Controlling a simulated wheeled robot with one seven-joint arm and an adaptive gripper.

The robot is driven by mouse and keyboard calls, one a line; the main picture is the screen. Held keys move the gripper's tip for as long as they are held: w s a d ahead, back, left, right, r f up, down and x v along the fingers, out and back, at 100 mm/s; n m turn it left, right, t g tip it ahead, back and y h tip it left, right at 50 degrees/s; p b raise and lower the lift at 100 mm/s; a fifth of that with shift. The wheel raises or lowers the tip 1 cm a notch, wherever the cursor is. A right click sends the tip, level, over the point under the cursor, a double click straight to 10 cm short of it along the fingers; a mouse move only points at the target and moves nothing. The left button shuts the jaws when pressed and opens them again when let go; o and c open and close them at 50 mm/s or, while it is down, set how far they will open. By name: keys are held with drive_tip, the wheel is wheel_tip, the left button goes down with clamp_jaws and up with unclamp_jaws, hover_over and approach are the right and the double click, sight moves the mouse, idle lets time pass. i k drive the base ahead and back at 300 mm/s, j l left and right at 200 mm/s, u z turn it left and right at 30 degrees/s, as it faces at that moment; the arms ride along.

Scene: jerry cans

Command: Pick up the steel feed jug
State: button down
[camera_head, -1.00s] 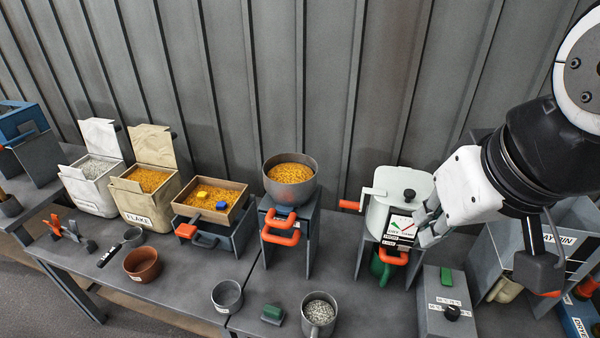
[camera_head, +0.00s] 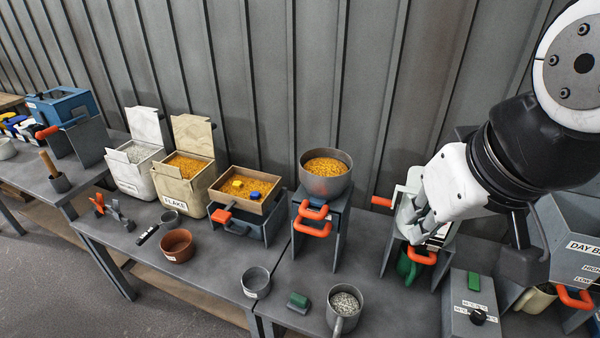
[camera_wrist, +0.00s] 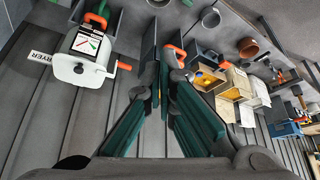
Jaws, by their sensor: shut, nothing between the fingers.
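A steel, jug-like cup (camera_head: 345,302) with a handle stands at the front of the table in the head view, filled with pale grain. A smaller grey cup (camera_head: 256,282) with a white label stands to its left; I cannot tell for certain which one is the feed jug.
The white device (camera_wrist: 85,68) is close to my gripper. A steel bowl of yellow grain (camera_head: 326,180) sits on a stand.

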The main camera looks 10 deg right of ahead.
sight(345, 301)
drive_tip(key=j, duration=1.15)
drive_tip(key=j+z, duration=0.25)
drive_tip(key=j, duration=0.4)
drive_tip(key=k+j+z, duration=0.1)
drive_tip(key=j+z, duration=0.15)
drive_tip(key=j, duration=0.4)
drive_tip(key=k+j+z, duration=0.1)
drive_tip(key=j+z, duration=0.15)
drive_tip(key=j, duration=0.35)
drive_tip(key=z, duration=1.4)
